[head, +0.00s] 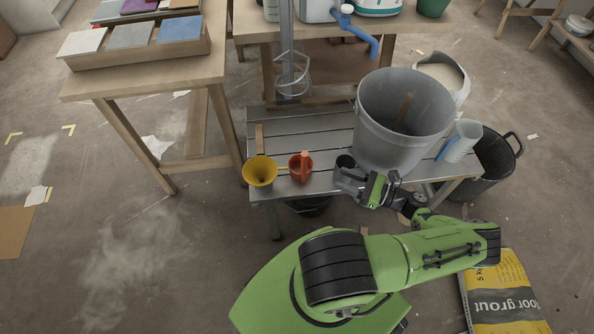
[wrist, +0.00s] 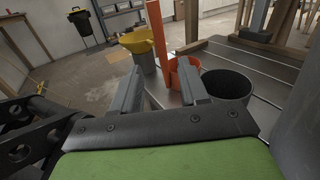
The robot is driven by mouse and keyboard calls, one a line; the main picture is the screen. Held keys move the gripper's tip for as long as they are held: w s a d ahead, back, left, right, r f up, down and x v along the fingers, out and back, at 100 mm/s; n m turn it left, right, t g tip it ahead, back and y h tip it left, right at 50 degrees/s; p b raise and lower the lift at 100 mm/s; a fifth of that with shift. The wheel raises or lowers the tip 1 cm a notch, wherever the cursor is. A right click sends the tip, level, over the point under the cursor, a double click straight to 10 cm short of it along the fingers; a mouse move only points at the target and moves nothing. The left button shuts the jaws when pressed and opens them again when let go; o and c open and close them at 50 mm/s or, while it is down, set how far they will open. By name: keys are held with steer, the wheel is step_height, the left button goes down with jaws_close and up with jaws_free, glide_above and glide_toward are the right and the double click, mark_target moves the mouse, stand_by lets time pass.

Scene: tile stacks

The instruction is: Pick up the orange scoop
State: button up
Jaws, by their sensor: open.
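The orange scoop (head: 301,168) stands near the front edge of the grey slatted bench, with a cup-shaped bowl and its handle pointing up. In the wrist view the scoop's handle (wrist: 158,38) rises in the gap between the fingers, beyond their tips. The bowl is partly hidden behind the right finger. My gripper (head: 345,181) is open and empty, to the right of the scoop and apart from it in the head view. It also shows in the wrist view (wrist: 157,72), fingers spread.
A yellow funnel (head: 259,172) stands left of the scoop. A dark cup (head: 345,162) stands right of it, close to my fingers; a large grey bucket (head: 402,120) is behind my gripper. The bench (head: 325,129) has bare slats behind the scoop.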

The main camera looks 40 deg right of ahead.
steer(key=b+x, duration=0.1)
steer(key=x, duration=1.2)
steer(key=shift+w+a+r+b, duration=0.2)
steer(key=shift+w+b, duration=0.1)
steer(key=shift+b, duration=0.05)
jaws_close()
